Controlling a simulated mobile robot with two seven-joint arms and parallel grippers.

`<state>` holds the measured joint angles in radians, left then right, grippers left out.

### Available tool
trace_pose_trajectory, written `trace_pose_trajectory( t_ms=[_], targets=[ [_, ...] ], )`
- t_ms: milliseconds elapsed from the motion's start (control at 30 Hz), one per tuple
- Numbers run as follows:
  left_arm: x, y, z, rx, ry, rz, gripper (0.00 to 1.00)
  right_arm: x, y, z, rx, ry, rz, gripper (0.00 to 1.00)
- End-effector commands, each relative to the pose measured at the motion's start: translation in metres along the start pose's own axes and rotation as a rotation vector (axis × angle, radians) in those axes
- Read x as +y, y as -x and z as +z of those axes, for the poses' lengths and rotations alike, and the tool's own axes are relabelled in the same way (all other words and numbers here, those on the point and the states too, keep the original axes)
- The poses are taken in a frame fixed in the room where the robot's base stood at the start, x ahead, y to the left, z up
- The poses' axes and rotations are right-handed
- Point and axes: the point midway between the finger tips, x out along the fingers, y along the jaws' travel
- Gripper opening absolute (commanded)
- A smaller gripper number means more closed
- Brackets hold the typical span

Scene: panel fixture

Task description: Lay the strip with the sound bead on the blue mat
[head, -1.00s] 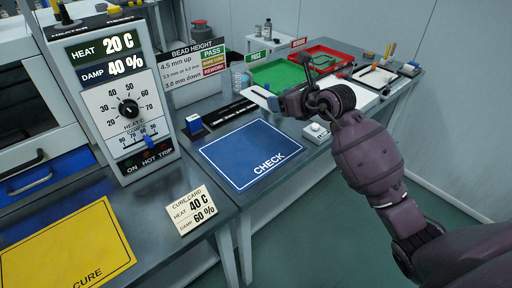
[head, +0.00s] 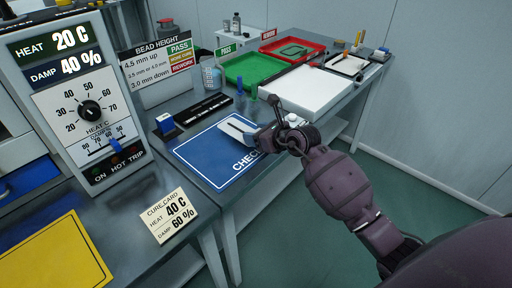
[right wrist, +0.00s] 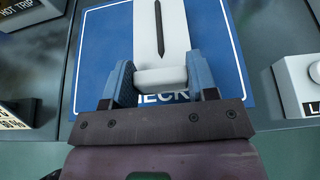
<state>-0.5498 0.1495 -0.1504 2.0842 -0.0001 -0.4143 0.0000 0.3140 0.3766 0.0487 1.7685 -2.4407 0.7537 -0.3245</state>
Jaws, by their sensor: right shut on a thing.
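The white strip (head: 237,128) with a dark bead line is in my right gripper (head: 258,139), over the blue CHECK mat (head: 203,158). In the right wrist view the blue fingers of the gripper (right wrist: 165,80) are shut on the strip's thick white end. The strip (right wrist: 147,35) points away over the mat (right wrist: 100,50), its dark bead (right wrist: 158,28) running lengthwise. I cannot tell whether the strip touches the mat. The bead's soundness cannot be judged here. My left gripper is not in view.
A black slotted rack (head: 206,108) and a blue-and-white block (head: 167,124) stand behind the mat. A white board (head: 306,90), a green PASS tray (head: 238,70) and a red REWORK tray (head: 275,48) lie beyond. The cure unit (head: 70,75), cure card (head: 168,215) and yellow mat (head: 50,262) are left.

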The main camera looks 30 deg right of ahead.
Motion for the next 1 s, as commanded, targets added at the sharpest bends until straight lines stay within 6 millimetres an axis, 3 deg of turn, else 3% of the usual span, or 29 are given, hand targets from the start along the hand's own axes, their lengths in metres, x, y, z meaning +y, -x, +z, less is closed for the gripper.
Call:
trace_pose_trajectory(
  t_ms=[300, 767, 800, 933, 1000],
  targets=[
    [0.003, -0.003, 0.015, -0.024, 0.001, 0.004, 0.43, 0.001, -0.019, -0.048, 0.007, -0.004, 0.001, 0.27],
    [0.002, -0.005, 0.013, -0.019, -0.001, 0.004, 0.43, 0.000, -0.021, -0.051, 0.002, -0.001, 0.000, 0.27],
    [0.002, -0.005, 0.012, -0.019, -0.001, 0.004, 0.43, 0.000, -0.021, -0.051, 0.002, -0.001, 0.000, 0.59],
    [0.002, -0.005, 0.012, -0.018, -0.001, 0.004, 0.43, 0.000, -0.021, -0.051, 0.002, -0.001, 0.000, 0.78],
    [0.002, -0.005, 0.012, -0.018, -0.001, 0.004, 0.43, 0.000, -0.021, -0.051, 0.002, -0.001, 0.000, 0.78]
  ],
)
